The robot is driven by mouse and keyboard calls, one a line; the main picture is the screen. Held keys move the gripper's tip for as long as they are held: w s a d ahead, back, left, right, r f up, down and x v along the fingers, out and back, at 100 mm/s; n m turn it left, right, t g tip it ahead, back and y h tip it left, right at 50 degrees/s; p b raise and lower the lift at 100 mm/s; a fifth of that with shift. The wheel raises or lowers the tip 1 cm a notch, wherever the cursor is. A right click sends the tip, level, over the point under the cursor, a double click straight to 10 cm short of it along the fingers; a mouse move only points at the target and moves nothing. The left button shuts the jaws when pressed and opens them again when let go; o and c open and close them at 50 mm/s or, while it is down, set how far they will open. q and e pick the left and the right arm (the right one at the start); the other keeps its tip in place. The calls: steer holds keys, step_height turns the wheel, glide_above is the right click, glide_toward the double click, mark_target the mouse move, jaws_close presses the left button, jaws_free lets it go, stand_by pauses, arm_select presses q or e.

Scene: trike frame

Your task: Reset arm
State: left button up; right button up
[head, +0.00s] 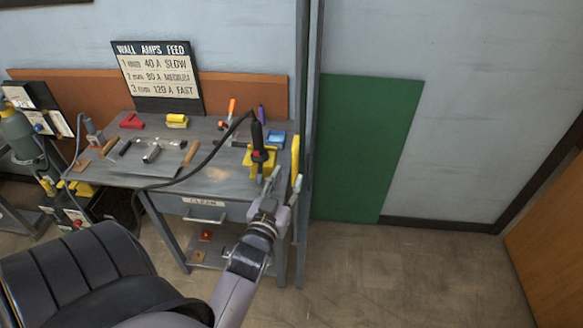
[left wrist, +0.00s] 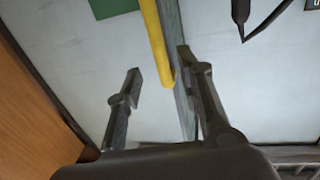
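My left gripper (head: 282,184) is in front of the right end of the grey workbench (head: 215,180). Its two fingers stand apart in the left wrist view (left wrist: 158,66), and nothing is clasped between them. A yellow bar (head: 296,158) stands by the bench's right end, close to the fingertips. In the left wrist view the yellow bar (left wrist: 153,35) shows near the right finger; I cannot tell whether they touch. A black-handled torch (head: 257,134) stands in a yellow holder (head: 261,158) on the bench, apart from the fingers. My right gripper is in neither view.
A black cable (head: 205,163) runs across the bench. Clamps, small metal parts and tools lie on it, with a sign (head: 158,77) behind. A grey post (head: 308,120) and a green panel (head: 366,150) stand to the right. Floor (head: 400,275) at right is clear, up to a wooden door (head: 555,220).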

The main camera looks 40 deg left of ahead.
arm_select(q)
steer(key=shift+s+d, duration=0.2)
steer(key=shift+s, duration=0.3)
steer(key=s+d+f+m+g+h, duration=0.15)
steer(key=d+f, duration=0.25)
steer(key=f, duration=0.8)
steer(key=s+d+f+m+g+h, duration=0.1)
steer(key=s+d+f+g+h, duration=0.2)
steer(key=f, duration=0.9)
steer(key=s+d+f+m+g+h, duration=0.1)
steer(key=s+d+f+g, duration=0.3)
steer(key=f, duration=0.8)
steer(key=s+d+f+m+g+h, duration=0.1)
steer(key=s+d+f+m+g, duration=0.15)
steer(key=s+f, duration=1)
steer(key=s+a+f+g, duration=0.1)
steer(key=s+f+g, duration=0.1)
steer(key=s, duration=0.6)
steer(key=s+a+f+g, duration=0.1)
steer(key=s+f+g, duration=0.2)
steer(key=s, duration=0.5)
steer(key=shift+a+f, duration=0.15)
steer(key=shift+f, duration=0.75)
